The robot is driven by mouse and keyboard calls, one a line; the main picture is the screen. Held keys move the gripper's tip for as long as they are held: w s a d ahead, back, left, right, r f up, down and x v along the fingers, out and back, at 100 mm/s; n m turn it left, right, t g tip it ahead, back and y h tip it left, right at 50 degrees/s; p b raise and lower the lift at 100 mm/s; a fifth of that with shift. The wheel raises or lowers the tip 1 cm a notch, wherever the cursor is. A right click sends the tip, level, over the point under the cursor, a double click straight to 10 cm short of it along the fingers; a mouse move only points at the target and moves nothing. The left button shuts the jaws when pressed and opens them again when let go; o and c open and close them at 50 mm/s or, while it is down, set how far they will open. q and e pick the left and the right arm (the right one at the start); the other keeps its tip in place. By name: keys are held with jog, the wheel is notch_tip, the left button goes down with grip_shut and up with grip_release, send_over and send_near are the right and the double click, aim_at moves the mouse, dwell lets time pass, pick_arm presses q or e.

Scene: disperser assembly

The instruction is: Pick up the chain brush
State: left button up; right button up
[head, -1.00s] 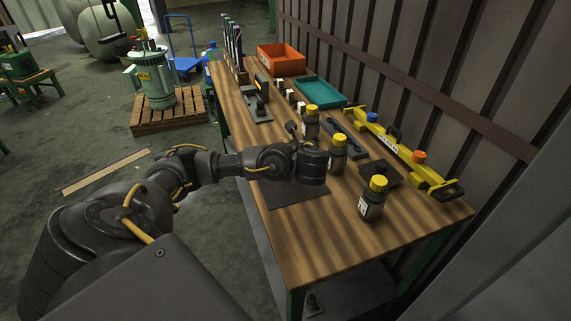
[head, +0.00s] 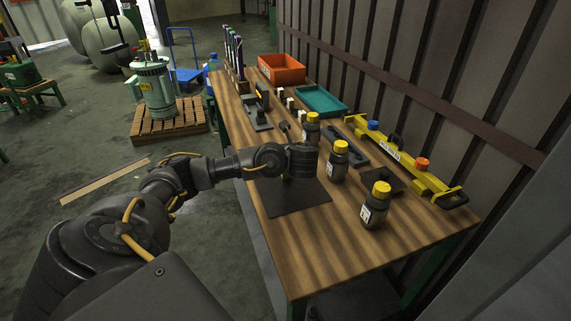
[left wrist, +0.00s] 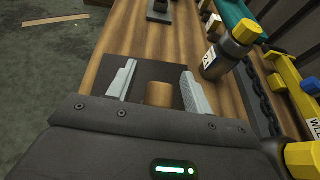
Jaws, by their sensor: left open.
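A short brown wooden-looking cylinder (left wrist: 159,94), which appears to be the chain brush's handle, stands between the fingers of my left gripper (left wrist: 157,72) in the left wrist view. The fingers are open on either side of it, and I see no contact. Its lower part is hidden by the gripper body. A dark square mat (left wrist: 165,69) lies below and beyond it; the mat also shows in the head view (head: 300,197). In the head view my left wrist hangs over this mat and mostly covers the brush. My right gripper is not in view.
Yellow-capped bottles (head: 339,165) (head: 374,210) stand close right of the mat. A yellow bar tool (head: 405,160) and black chain (head: 346,144) lie behind them. A teal tray (head: 320,99) and orange bin (head: 281,69) are farther back. The table's front corner is clear.

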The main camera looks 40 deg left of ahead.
pick_arm(q)
jog(key=shift+c, duration=0.4)
grip_shut()
